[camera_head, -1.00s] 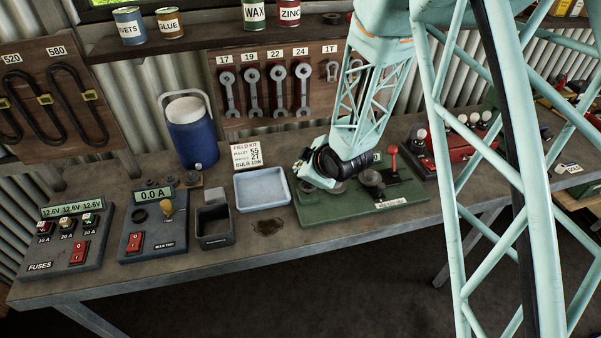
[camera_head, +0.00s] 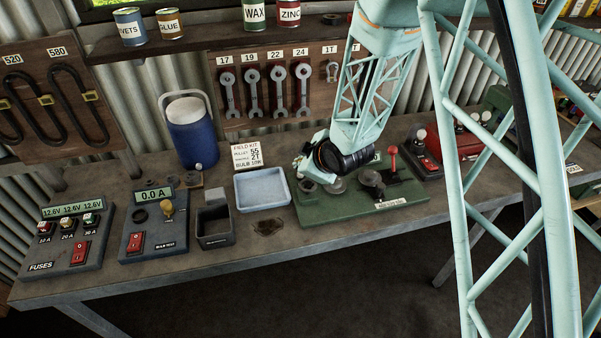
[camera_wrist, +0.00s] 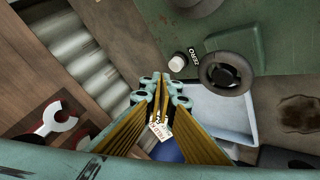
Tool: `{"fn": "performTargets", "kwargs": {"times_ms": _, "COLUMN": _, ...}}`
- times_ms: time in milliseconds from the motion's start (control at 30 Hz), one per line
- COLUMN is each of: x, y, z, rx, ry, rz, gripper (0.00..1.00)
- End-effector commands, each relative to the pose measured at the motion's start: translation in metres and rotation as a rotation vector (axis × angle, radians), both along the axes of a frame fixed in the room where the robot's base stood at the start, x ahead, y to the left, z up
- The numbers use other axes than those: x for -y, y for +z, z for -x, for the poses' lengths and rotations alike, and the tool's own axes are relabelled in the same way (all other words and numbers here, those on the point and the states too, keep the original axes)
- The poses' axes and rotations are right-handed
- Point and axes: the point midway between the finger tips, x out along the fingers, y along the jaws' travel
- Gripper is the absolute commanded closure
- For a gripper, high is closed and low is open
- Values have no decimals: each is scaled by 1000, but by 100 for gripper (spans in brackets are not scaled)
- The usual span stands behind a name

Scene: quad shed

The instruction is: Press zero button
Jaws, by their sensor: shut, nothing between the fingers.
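The zero button is a small white round cap (camera_wrist: 176,64) beside a black "ZERO" label (camera_wrist: 193,57) on the green panel (camera_wrist: 262,22) in the wrist view. I cannot make the button out in the head view, where my gripper covers that area. My gripper (camera_wrist: 160,80) is shut and empty, its yellow fingers together. In the wrist view its tips appear just below and left of the button; I cannot tell their height above it. In the head view my gripper (camera_head: 304,164) is over the left back part of the green panel (camera_head: 345,212).
A dark round ring-shaped part (camera_wrist: 225,73) stands close to the button. A pale blue tray (camera_head: 262,206) lies left of the panel. A red-knobbed lever (camera_head: 392,154) rises from the panel's right. A field kit card (camera_head: 247,156) and wrench board (camera_head: 265,115) are behind.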

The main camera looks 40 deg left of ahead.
Motion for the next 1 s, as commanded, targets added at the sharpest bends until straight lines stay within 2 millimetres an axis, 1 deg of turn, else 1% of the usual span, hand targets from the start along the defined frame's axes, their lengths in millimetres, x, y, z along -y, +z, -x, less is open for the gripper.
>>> {"fn": "performTargets", "kwargs": {"times_ms": 33, "x": 0, "y": 4, "z": 0, "rx": 1, "ry": 0, "rz": -1, "gripper": 100}}
{"fn": "performTargets", "kwargs": {"times_ms": 600, "x": 0, "y": 39, "z": 0, "rx": 1, "ry": -1, "rz": 0, "gripper": 100}}
{"fn": "performTargets", "kwargs": {"times_ms": 767, "x": 0, "y": 43, "z": 0, "rx": 0, "ry": 0, "rz": 0, "gripper": 100}}
{"fn": "performTargets", "kwargs": {"times_ms": 1000, "x": 0, "y": 44, "z": 0, "rx": 0, "ry": -1, "rz": 1, "gripper": 100}}
